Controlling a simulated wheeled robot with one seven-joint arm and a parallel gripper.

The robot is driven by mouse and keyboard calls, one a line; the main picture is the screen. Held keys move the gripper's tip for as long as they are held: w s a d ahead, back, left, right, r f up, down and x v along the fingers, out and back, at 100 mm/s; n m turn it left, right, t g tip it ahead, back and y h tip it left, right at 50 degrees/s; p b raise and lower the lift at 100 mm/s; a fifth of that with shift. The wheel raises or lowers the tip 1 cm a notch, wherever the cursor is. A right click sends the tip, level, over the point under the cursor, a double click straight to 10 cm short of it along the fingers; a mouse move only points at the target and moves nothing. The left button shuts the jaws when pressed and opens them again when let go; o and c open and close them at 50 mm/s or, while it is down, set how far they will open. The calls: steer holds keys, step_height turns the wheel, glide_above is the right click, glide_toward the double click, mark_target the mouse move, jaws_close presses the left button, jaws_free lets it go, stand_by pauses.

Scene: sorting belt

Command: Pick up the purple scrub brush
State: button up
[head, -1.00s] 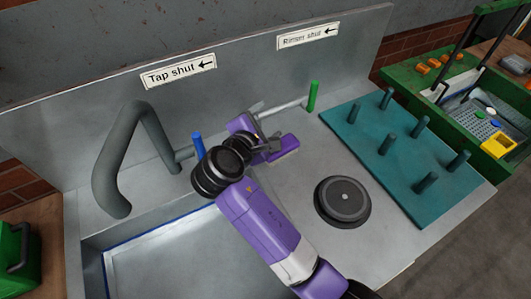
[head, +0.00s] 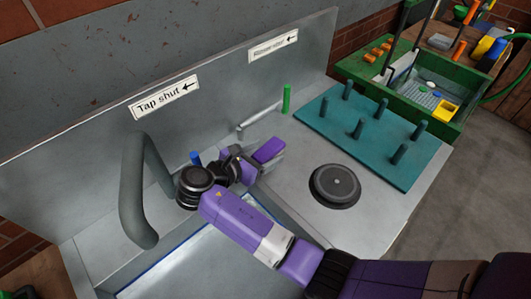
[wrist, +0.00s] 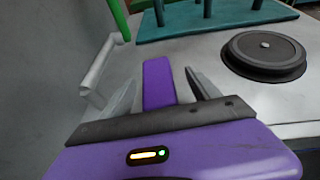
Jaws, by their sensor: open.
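The purple scrub brush (head: 269,149) lies on the grey metal counter, just ahead of my gripper (head: 263,164). In the wrist view, a long purple piece of the brush (wrist: 158,82) shows between the two fingers of my gripper (wrist: 161,80). The fingers are open, with a gap on each side of the purple piece. The near end of the brush is hidden behind the dark gripper bar. I cannot tell from these views how far down the fingers reach beside it.
A round black disc (head: 334,182) sits on the counter to the right. A teal peg board (head: 336,128) lies behind it. A pipe with a green handle (head: 287,99) runs behind the brush. A grey tap (head: 137,200), its blue handle (head: 195,157) and a sink lie left.

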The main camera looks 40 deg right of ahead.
mark_target(272, 148)
steer(key=shift+w+f+x, duration=0.1)
steer(key=shift+x, duration=1.05)
steer(key=shift+w+f+x, duration=0.15)
steer(key=shift+x, duration=1.05)
steer(key=shift+a, duration=0.1)
steer(key=c, duration=1.5)
steer(key=shift+r, duration=0.15)
